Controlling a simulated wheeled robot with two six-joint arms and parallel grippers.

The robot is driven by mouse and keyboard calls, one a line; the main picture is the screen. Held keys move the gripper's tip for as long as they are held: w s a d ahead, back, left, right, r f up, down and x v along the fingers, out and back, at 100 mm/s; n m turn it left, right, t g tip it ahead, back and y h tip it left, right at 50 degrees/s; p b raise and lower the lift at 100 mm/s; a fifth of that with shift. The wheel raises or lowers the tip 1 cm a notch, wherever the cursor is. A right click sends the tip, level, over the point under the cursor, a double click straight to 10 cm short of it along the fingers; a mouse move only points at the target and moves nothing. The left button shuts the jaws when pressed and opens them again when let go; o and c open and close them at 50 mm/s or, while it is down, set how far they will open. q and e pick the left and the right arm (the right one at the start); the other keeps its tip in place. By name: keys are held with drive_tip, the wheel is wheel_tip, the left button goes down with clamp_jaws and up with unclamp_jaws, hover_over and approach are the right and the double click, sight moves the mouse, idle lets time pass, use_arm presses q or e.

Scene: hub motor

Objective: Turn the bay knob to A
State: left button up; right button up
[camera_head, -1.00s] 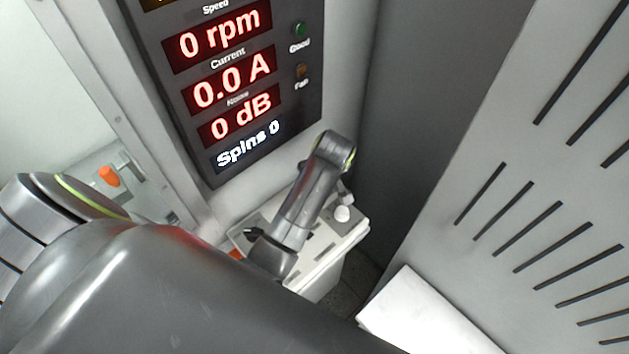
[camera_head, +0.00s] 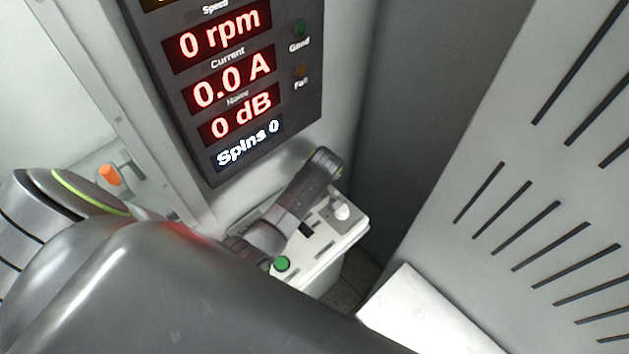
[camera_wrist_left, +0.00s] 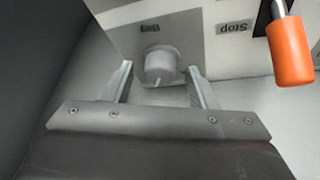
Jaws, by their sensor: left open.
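In the left wrist view a round grey-white knob (camera_wrist_left: 160,64) stands on a light panel, below a small label that looks upside down and hard to read, perhaps "Bay". My left gripper (camera_wrist_left: 160,72) is open, with one finger on each side of the knob and a visible gap to it. The fingers do not appear to close on anything. In the head view my arm links cover the gripper, so I cannot make out its fingers there. My right gripper is not in view.
An orange-tipped lever (camera_wrist_left: 290,50) is close to the right finger, near an upside-down "Stop" label. In the head view a white console (camera_head: 325,250) carries a green button (camera_head: 282,263) and a white knob (camera_head: 342,211). The display (camera_head: 235,90) reads zeros.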

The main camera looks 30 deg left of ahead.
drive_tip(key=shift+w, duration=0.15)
use_arm(q)
drive_tip(key=c, duration=1)
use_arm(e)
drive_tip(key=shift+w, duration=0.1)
